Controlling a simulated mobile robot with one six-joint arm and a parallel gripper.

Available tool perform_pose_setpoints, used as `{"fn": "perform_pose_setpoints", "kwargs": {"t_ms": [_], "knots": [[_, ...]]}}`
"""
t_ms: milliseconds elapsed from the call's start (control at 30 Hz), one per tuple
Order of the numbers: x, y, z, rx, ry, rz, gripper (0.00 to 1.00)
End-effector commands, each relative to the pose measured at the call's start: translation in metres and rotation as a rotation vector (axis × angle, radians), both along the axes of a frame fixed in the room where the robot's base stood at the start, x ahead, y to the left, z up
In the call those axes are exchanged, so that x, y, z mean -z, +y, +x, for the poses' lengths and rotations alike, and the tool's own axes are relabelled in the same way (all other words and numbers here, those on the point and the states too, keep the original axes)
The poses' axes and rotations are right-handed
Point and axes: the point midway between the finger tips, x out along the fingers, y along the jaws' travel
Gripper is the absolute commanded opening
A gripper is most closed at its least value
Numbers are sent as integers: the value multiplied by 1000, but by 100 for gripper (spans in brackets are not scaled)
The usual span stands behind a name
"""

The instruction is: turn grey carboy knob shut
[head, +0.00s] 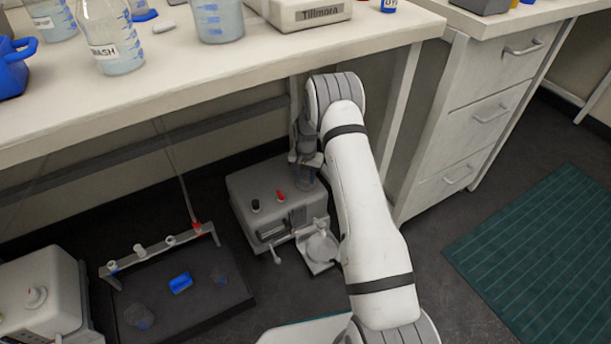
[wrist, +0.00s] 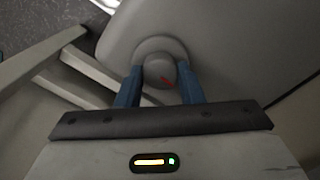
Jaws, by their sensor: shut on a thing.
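In the wrist view a round grey knob (wrist: 159,73) with a small red mark sits on a collar on a smooth, rounded grey body (wrist: 245,40), which I take to be the carboy. The two blue fingers of my gripper (wrist: 161,78) are shut on the knob, one on each side. The red mark slants down to the right. In the head view my gripper (head: 307,165) is low under the bench, by the back right of a grey box-shaped unit (head: 243,190). The knob it holds cannot be made out there.
The grey unit has a black knob (head: 255,205) and a red knob (head: 280,196) on top. A dark tray (head: 215,300) with a rail stands to its left. The bench (head: 150,75) overhangs my arm, with drawers (head: 475,125) at right.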

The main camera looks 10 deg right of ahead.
Motion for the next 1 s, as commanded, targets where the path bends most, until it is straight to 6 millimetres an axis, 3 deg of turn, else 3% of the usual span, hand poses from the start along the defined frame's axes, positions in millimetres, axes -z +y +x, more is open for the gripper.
{"fn": "perform_pose_setpoints", "kwargs": {"t_ms": [267,300,567,833,1000], "knots": [[2,1,-2,1,8,1,11],[2,1,-2,1,8,1,35],[1,0,-1,0,3,1,56],[-1,0,0,0,1,0,56],[-13,0,0,0,0,0,56]]}}
